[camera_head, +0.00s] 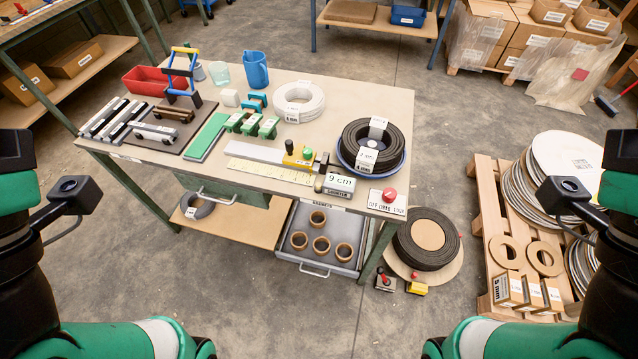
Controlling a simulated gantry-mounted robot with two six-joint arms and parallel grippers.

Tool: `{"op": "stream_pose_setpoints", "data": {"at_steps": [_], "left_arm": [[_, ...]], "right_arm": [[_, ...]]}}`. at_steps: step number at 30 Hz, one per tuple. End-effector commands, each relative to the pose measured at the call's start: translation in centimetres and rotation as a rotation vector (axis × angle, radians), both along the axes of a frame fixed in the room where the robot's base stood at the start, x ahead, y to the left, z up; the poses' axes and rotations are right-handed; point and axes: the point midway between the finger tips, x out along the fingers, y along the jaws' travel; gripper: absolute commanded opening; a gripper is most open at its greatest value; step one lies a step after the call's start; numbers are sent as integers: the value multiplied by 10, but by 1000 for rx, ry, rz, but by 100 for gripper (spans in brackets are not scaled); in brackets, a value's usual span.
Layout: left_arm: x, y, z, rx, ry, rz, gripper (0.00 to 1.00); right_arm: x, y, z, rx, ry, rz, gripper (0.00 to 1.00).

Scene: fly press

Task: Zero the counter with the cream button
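The counter (340,184) stands near the front right of the workbench, with a pale display reading "9 cm" and a small label below it. A small tan, rounded knob (319,184) sits at its left side; I cannot tell for certain whether this is the cream button. My two arms rise at the left and right picture edges, well apart from the counter and the bench. The fingers of both grippers are out of view.
A red button on a labelled box (387,202) stands right of the counter. A coil of black hose (375,145) lies in a blue dish behind it. A long ruler (268,171) lies to the left. An open drawer (322,262) with several brown rings juts out below.

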Motion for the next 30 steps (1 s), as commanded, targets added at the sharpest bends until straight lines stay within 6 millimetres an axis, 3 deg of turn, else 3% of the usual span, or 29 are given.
{"op": "stream_pose_setpoints", "data": {"at_steps": [1, 6, 30], "left_arm": [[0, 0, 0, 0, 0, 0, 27], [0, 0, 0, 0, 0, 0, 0], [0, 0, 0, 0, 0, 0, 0]], "right_arm": [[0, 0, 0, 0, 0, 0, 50], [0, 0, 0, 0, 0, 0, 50], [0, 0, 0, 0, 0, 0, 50]]}}
